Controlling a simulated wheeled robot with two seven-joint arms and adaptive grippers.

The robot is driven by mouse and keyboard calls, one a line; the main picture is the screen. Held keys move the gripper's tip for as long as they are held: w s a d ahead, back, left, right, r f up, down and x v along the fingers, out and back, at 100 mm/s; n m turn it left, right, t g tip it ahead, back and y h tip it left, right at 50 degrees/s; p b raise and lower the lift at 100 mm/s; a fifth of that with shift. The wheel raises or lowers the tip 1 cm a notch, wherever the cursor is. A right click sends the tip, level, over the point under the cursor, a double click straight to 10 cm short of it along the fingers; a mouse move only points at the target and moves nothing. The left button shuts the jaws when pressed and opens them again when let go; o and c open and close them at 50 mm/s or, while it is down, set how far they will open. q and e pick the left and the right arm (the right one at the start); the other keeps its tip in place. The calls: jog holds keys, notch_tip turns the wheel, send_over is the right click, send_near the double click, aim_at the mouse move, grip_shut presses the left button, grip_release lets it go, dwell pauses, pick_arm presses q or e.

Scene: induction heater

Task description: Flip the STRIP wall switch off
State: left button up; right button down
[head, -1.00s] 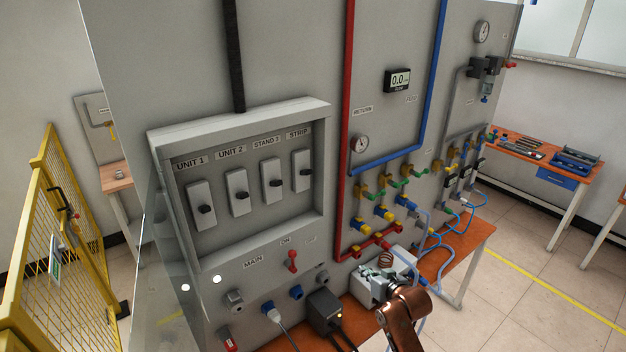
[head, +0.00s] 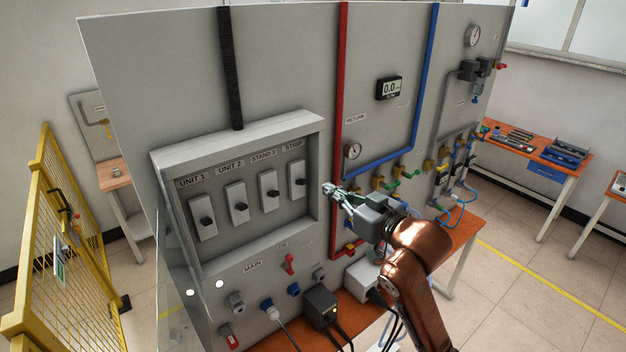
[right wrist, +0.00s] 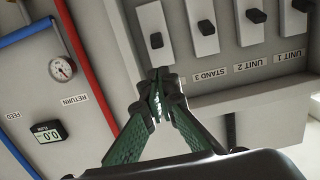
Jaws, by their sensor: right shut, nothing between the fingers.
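The STRIP switch (head: 297,178) is the rightmost of the pale plates with dark knobs in the recessed grey wall box (head: 160,162). Its label sits above it in the head view. In the right wrist view, turned upside down, the STRIP switch (right wrist: 153,28) is at the top, beyond my fingertips. My right gripper (head: 328,190) is shut and empty, just right of the STRIP switch by the box's right rim in the head view. In the wrist view its fingertips (right wrist: 157,76) meet and cover the STRIP label. Contact cannot be told. My left gripper is out of view.
The STAND 3 (head: 268,191), UNIT 2 (head: 237,204) and UNIT 1 (head: 202,219) switches stand left of STRIP. A red pipe (head: 340,90) and a gauge (head: 352,150) are to its right. The red MAIN lever (head: 289,264) is below the box.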

aim_at(301, 182)
jog(key=p+x, duration=0.3)
jog(key=x, duration=0.5)
jog(key=shift+w+a+r+p, duration=0.1)
jog(key=shift+w+a+p, duration=0.2)
jog(key=shift+w+a, duration=0.3)
jog(key=shift+w, duration=0.15)
jog(key=shift+f, duration=0.2)
